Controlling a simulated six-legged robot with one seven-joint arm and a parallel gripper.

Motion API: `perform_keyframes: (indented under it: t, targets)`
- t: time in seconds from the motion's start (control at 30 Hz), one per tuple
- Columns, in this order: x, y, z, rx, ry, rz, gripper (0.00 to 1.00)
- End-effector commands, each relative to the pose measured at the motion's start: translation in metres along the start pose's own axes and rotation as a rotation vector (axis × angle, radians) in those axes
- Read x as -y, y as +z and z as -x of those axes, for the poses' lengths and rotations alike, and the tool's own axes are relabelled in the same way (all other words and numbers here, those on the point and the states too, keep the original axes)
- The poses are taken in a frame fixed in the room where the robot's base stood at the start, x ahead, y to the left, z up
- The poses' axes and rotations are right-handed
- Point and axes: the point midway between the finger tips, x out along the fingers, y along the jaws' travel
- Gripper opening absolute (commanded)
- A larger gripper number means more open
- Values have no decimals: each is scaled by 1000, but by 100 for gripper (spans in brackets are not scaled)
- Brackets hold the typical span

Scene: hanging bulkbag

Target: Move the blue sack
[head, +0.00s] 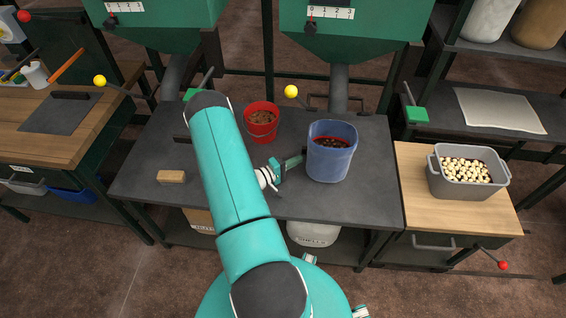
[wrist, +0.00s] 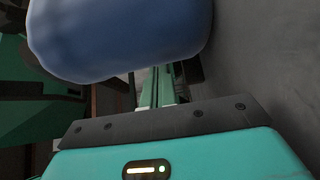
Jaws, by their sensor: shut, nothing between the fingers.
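The blue sack (head: 331,160) stands upright on the dark grey table (head: 240,195), right of its middle, its open top showing dark reddish-brown contents. In the wrist view the sack (wrist: 120,35) fills the upper part as a rounded blue side. My gripper (head: 301,158) is at the left side of the sack, low near the tabletop, with its fingers pointing at it. In the wrist view the green fingers (wrist: 160,88) are together and reach toward the sack. Their tips are partly hidden by it, and I cannot tell whether they touch it. Nothing is held.
A red bucket (head: 262,120) with brown contents stands behind my gripper. A wooden block (head: 171,177) lies at the left. Green hoppers (head: 352,30) hang above the table's back. A grey tub (head: 468,172) of pale pieces stands on the right wooden bench. The table's front is mostly clear.

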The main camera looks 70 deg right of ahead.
Motion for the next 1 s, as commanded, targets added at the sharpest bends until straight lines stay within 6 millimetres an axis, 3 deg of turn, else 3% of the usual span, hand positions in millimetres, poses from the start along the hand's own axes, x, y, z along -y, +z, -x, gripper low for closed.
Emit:
perform_keyframes:
  t: [0.57, 0.77, 1.0]
  targets:
    - [0, 12, -12, -1, 1, 0, 0]
    - [0, 40, -39, 0, 4, 5, 0]
    - [0, 92, -91, 2, 3, 5, 0]
